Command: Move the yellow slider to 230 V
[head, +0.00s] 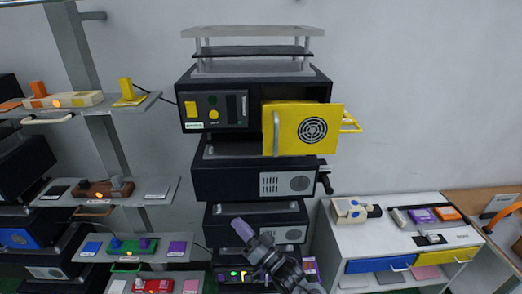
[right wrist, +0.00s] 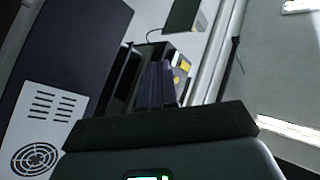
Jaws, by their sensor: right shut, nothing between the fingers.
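I cannot tell for certain which yellow part is the slider, and no 230 V mark is legible. A yellow upright piece (head: 126,90) stands on a yellow base on the upper left shelf. Small yellow parts (right wrist: 181,75) show on a dark box beyond my fingers in the right wrist view. My right gripper (head: 243,230) is shut and empty in front of the lower black units; its fingers also show in the right wrist view (right wrist: 155,88). My left gripper is not in view.
An open yellow vented door (head: 312,130) with a handle juts from the top black unit (head: 253,85). Left shelves (head: 110,188) carry several small switch fixtures. A white cabinet (head: 335,235) with blue and yellow drawers stands at the right. The wall between them is clear.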

